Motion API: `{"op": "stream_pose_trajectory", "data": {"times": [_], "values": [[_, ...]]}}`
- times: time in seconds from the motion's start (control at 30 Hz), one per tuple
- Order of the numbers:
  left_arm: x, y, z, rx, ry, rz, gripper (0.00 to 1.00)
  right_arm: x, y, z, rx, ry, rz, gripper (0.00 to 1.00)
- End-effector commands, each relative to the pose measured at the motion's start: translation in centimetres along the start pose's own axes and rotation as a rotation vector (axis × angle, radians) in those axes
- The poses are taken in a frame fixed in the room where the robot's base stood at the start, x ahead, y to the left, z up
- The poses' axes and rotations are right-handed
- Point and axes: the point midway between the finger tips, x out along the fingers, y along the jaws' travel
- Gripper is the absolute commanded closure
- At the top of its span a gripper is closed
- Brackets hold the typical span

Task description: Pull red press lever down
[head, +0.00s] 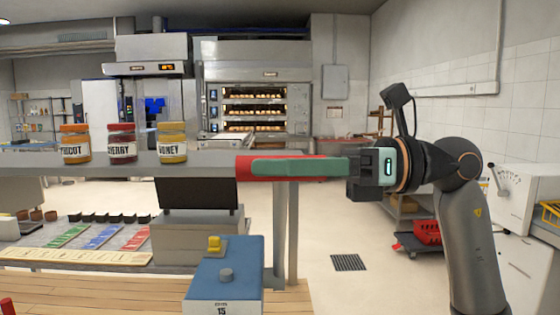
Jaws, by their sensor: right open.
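A red bar (243,167), which looks like the lever, lies level across the middle of the head view, at the height of the grey shelf. I cannot tell where it is fixed. My right gripper (262,167) comes in from the right and points left. Its green finger covers most of the bar, and red shows above, below and past its tip. The gripper is open; the other finger is not clearly visible. I cannot tell whether finger and bar touch. A grey press-like unit (185,240) with a dark plate stands below left. My left gripper is not in view.
Apricot, cherry and honey jars (172,143) stand on the grey shelf (120,164). A blue box (228,283) marked 15 sits on the wooden counter (100,283). Coloured strips lie at left. A white machine (512,195) stands at right. Floor beyond the counter is mostly clear.

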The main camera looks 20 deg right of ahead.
Motion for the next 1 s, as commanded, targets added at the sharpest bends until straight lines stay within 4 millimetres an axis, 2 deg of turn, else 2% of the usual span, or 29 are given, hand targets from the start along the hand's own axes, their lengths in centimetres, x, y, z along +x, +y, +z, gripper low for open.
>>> {"op": "stream_pose_trajectory", "data": {"times": [0.13, 0.73, 1.0], "values": [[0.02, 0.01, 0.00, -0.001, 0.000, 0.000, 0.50, 0.00, -0.01, -0.03, 0.000, 0.000, 0.000, 0.33], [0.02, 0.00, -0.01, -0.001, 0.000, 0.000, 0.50, -0.04, -0.02, -0.02, 0.001, 0.000, 0.000, 1.00], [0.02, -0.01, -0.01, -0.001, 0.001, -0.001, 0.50, -0.04, -0.02, -0.02, 0.002, 0.000, 0.000, 1.00]]}}
